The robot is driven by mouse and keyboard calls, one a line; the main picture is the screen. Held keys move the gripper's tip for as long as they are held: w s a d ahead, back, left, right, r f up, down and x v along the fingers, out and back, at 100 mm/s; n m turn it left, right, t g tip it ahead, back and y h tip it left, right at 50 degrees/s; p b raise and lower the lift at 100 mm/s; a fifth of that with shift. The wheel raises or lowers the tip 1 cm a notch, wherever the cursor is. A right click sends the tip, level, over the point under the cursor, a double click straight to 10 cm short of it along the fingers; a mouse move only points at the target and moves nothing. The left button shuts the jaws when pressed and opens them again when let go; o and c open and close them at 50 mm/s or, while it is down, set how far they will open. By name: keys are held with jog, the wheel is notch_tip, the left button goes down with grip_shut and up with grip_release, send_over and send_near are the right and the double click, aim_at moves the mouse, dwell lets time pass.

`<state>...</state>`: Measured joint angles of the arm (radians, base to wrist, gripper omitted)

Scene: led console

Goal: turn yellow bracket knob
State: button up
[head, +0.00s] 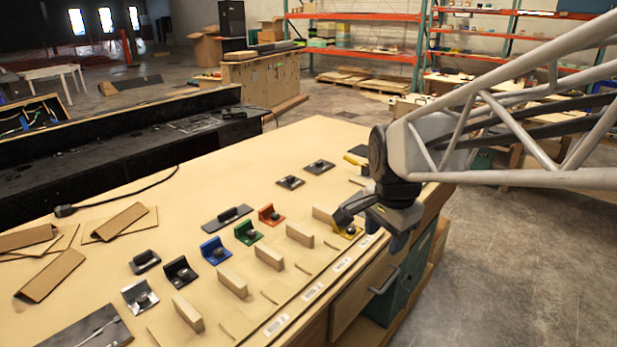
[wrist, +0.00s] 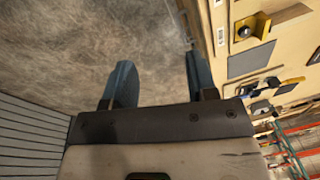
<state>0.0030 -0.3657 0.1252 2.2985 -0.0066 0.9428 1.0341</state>
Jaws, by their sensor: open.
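The yellow bracket (head: 352,233) stands at the right end of the row of coloured brackets in the head view. My gripper (head: 371,231) hangs at the bench's front edge, beside and partly in front of the bracket; contact cannot be told. In the wrist view, my gripper (wrist: 160,83) has its two fingers wide apart with only floor between them.
Orange (head: 270,214), green (head: 248,232), blue (head: 214,250), black and silver brackets continue the row to the left. Wooden blocks (head: 300,235) stand in front of them. Dark plates (head: 319,167) lie behind. A drawer handle (head: 385,281) juts from the bench front.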

jog(key=w+f+m, duration=0.2)
jog(key=w+m, duration=0.7)
jog(key=w, duration=0.3)
jog(key=m+g, duration=0.2)
jog(key=m, duration=0.7)
send_over(351, 228)
notch_tip(351, 228, down, 6)
jog(key=shift+f, duration=0.2)
jog(key=shift+f, duration=0.15)
jog(key=shift+f, duration=3.75)
jog(key=c, duration=0.9)
jog(key=shift+c, duration=0.3)
